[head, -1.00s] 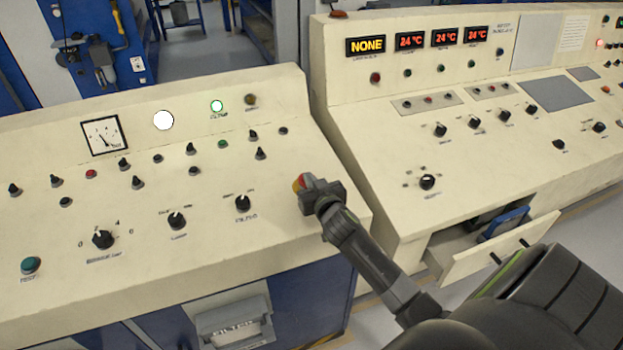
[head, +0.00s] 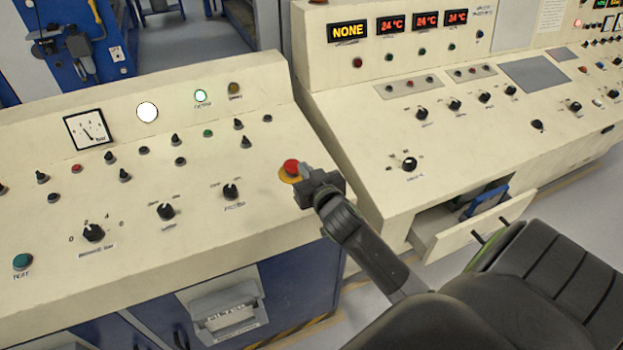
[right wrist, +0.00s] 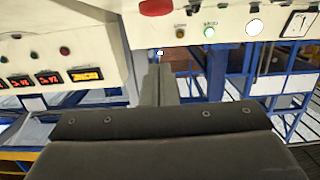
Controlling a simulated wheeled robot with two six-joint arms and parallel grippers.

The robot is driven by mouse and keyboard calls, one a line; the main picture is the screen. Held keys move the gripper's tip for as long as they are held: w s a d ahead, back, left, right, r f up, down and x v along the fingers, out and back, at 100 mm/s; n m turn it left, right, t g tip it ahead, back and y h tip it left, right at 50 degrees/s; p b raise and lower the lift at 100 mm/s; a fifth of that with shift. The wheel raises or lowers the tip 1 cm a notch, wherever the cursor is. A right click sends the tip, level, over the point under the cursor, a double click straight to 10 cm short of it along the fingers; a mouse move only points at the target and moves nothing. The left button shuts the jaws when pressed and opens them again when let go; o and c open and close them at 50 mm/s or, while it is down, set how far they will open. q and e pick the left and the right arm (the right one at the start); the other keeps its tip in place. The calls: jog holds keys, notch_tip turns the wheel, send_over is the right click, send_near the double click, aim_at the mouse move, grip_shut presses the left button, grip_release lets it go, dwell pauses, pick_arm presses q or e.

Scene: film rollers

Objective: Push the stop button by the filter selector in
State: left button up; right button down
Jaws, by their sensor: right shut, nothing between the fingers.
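The red stop button (head: 291,166) on its yellow base sits near the right edge of the left cream console. The filter selector (head: 231,191), a black knob, is to its left. My right gripper (head: 308,178) is shut and empty, immediately right of the button in the head view, hiding a little of the yellow base. I cannot tell whether it touches the button. In the right wrist view the shut fingers (right wrist: 160,85) point toward the console, and the red button (right wrist: 157,7) shows at the top edge, apart from the fingertips. My left gripper is out of view.
The left console (head: 130,270) carries several other knobs, lamps and a gauge (head: 88,130). A second console (head: 360,120) stands to the right, with an open drawer (head: 470,232) holding something blue. A lit green lamp (head: 200,96) is on the left console's back panel.

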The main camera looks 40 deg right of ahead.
jog(key=v, duration=0.3)
jog(key=shift+s+r, duration=0.2)
dwell(0.4)
